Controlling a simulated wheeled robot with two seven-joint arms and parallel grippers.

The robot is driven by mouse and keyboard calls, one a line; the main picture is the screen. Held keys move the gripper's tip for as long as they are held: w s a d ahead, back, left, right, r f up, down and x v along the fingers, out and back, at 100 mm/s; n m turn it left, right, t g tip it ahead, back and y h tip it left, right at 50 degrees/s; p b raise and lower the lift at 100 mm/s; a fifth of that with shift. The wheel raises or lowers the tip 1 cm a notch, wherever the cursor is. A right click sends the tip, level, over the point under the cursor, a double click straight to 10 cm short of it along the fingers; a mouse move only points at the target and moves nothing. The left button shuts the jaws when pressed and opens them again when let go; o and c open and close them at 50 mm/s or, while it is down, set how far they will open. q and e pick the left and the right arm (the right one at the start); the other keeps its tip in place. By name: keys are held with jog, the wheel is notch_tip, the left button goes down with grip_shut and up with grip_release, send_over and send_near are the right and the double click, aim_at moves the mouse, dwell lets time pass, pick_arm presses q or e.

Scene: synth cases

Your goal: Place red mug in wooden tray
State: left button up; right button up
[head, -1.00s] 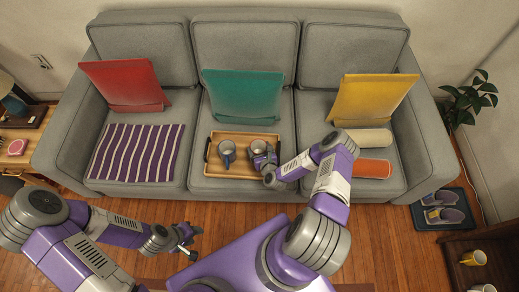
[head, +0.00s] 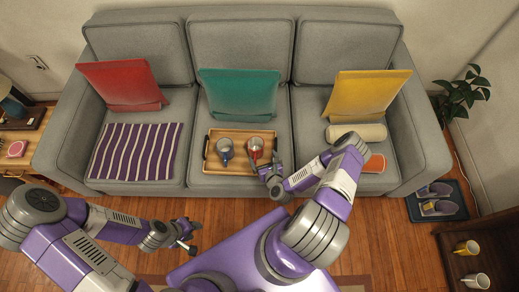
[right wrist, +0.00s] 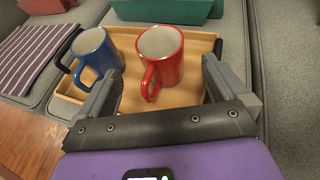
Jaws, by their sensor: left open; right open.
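The red mug (head: 255,149) stands upright in the wooden tray (head: 238,132) on the middle sofa seat; it also shows in the right wrist view (right wrist: 168,70). A blue mug (head: 225,147) stands beside it on the left, also in the right wrist view (right wrist: 92,50). My right gripper (head: 265,168) is open at the tray's front edge. In the right wrist view its two fingers (right wrist: 158,95) are spread apart, with the red mug beyond and between them, not gripped. My left gripper (head: 190,238) is open and empty over the floor in front of the sofa.
A teal cushion (head: 238,95) stands behind the tray. A striped purple blanket (head: 135,152) lies on the left seat. A cream roll (head: 356,133) and an orange roll (head: 374,163) lie on the right seat.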

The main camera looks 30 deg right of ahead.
jog(key=s+a+r+n+g+y, duration=0.1)
jog(key=s+a+n+g+y, duration=0.15)
jog(key=a+n, duration=0.6)
jog(key=s+a+r+n+g+y, duration=0.15)
jog(key=a+n+g+y, duration=0.3)
jog(key=n, duration=0.65)
jog(key=s+a+r+n+g, duration=0.2)
jog(key=s+n+g, duration=0.1)
jog(key=n, duration=0.5)
jog(key=s+a+r+n+g, duration=0.3)
jog(key=s+n, duration=0.3)
jog(key=n, duration=0.2)
jog(key=shift+s+a+r, duration=0.2)
jog(key=shift+s, duration=0.05)
